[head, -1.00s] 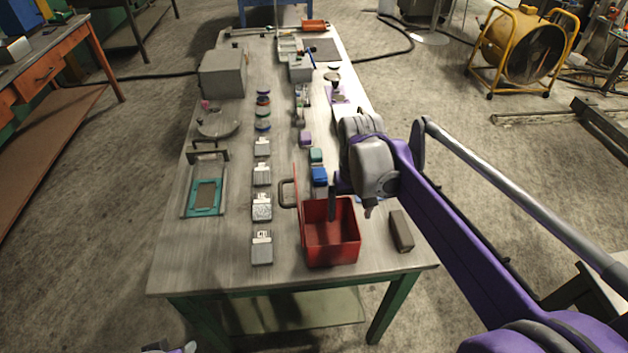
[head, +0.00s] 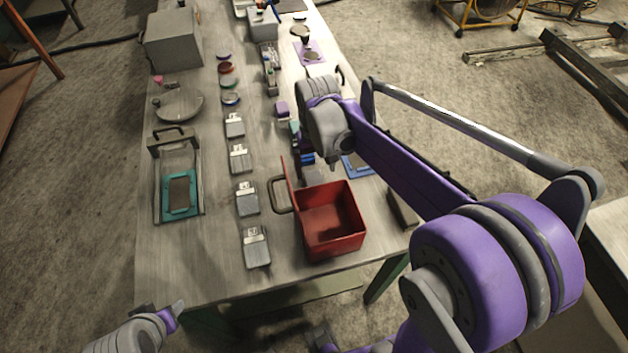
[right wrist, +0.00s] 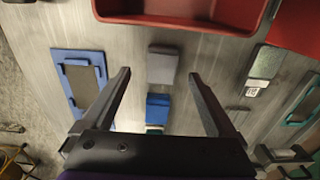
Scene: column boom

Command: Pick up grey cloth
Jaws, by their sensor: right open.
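A small grey folded square that looks like the grey cloth (right wrist: 162,64) lies flat on the table in the right wrist view, between the red bin and a blue folded piece (right wrist: 158,103). In the head view the grey cloth (head: 314,177) shows partly, behind the red bin. My right gripper (right wrist: 160,75) is open and empty; its two dark fingers appear on either side of the cloth, apparently above it. In the head view my right gripper (head: 306,148) is largely hidden by its wrist.
The open red bin (head: 330,222) stands close to the cloth, its lid raised on the left. A blue pad (right wrist: 63,72) with a grey block lies to one side. Several grey labelled pieces (head: 247,198) form a row at left. A dark block (head: 402,208) lies right of the bin.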

